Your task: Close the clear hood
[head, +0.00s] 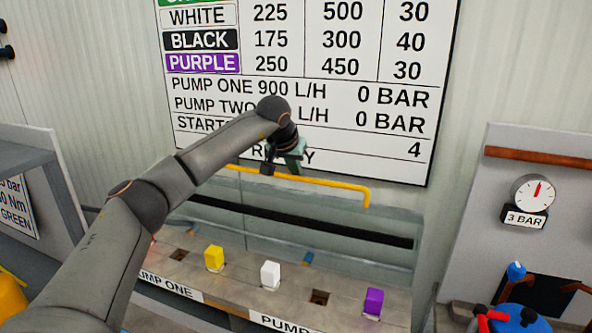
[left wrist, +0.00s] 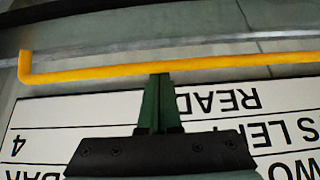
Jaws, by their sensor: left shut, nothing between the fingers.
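The clear hood (head: 395,222) is a see-through panel behind the pump bench, and it looks raised. A yellow bar handle (head: 340,187) runs along its upper part, bent down at the right end. The bar also crosses the left wrist view (left wrist: 230,65). My left gripper (head: 297,168) is at the bar, around its middle in the head view. Its green fingers (left wrist: 160,78) are shut with nothing between them, and their tips meet the bar's edge in the left wrist view. I cannot tell whether they touch it. My right gripper is not in view.
The bench (head: 240,290) below holds a yellow block (head: 214,258), a white block (head: 270,274) and a purple block (head: 373,302), with square holes between. A large wall board (head: 310,90) stands behind. A gauge panel (head: 532,193) is at the right.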

